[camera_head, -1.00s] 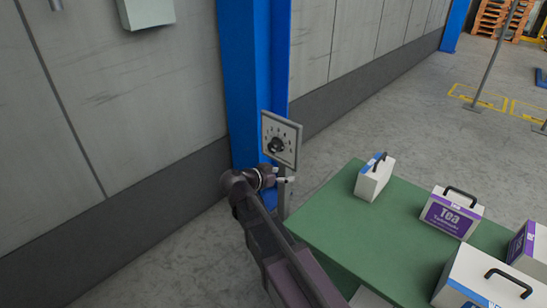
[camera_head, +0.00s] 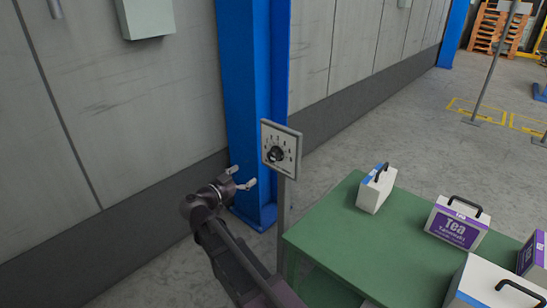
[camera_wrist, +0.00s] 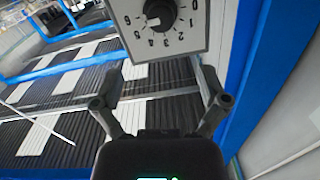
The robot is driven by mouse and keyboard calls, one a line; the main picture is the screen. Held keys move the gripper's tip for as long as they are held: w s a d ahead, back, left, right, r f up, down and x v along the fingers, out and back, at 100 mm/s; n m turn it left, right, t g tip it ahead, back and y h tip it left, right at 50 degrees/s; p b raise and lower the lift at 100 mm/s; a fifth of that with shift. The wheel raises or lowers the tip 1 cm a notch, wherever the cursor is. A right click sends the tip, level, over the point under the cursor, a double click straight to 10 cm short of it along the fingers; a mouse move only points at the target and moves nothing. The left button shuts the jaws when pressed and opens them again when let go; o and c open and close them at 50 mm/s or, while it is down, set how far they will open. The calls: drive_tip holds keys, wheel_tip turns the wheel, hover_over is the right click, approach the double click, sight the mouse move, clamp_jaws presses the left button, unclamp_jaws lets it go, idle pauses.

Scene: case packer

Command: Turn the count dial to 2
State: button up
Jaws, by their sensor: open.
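The count dial is a black round knob (camera_head: 275,154) on a square pale plate (camera_head: 292,135) fixed to a grey post. The knob (camera_wrist: 159,12) also shows at the top of the wrist view, ringed by numbers on its plate (camera_wrist: 190,42); the upper part is cut off. I cannot read surely which number the knob points to. My gripper (camera_head: 243,178) is open and empty, left of and a little below the plate in the head view. In the wrist view my gripper's fingers (camera_wrist: 160,82) are spread below the plate, apart from the knob.
A blue column (camera_head: 240,90) stands behind the dial, against a grey panelled wall. A green table (camera_head: 335,240) at the right carries several boxes with handles, including a purple and white Tea box (camera_head: 456,222). A grey box (camera_head: 146,18) hangs on the wall.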

sight(271, 157)
drive_tip(key=x, duration=1.3)
drive_tip(key=shift+w+d, duration=0.25)
drive_tip(key=shift+c, duration=0.2)
drive_tip(key=c, duration=1.1)
